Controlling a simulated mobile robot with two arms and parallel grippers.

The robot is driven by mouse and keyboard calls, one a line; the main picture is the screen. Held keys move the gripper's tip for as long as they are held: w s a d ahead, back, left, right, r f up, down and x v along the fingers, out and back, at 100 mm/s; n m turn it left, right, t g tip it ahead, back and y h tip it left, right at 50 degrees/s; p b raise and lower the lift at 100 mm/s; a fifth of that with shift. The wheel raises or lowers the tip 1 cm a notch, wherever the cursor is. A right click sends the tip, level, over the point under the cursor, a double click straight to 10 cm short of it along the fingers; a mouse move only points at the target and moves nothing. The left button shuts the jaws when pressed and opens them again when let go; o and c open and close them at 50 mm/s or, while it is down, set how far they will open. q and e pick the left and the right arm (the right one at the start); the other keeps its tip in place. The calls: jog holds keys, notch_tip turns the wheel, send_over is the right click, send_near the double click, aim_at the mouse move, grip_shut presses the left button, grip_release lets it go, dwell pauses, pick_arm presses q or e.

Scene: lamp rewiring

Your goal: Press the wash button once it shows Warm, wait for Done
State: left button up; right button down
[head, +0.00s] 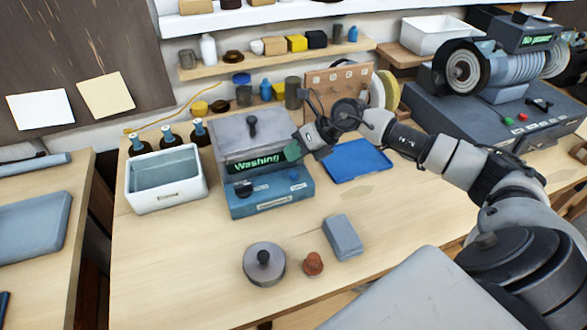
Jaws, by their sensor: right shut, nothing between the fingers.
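The washer (252,135) is a grey lidded box on a blue base (270,199). Its dark display (257,162) reads "Washing" in green letters. The base front has a dark knob (243,188) and a small blue button-like part (294,175). My right gripper (297,149) is shut and empty at the right end of the display, above the blue part. A teal piece shows at its tip; I cannot tell whether it touches the washer. My left gripper is out of view.
A white basin (166,196) stands left of the washer, dark bottles (169,135) behind it. A blue tray (357,161) lies to the right. A round lidded pot (264,264), a copper-coloured piece (313,264) and a grey block (342,237) sit in front. The front left bench is clear.

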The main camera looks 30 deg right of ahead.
notch_tip(320, 180, up, 3)
jog(key=shift+f+p, duration=0.2)
jog(key=shift+p, duration=0.45)
jog(key=shift+f, duration=0.1)
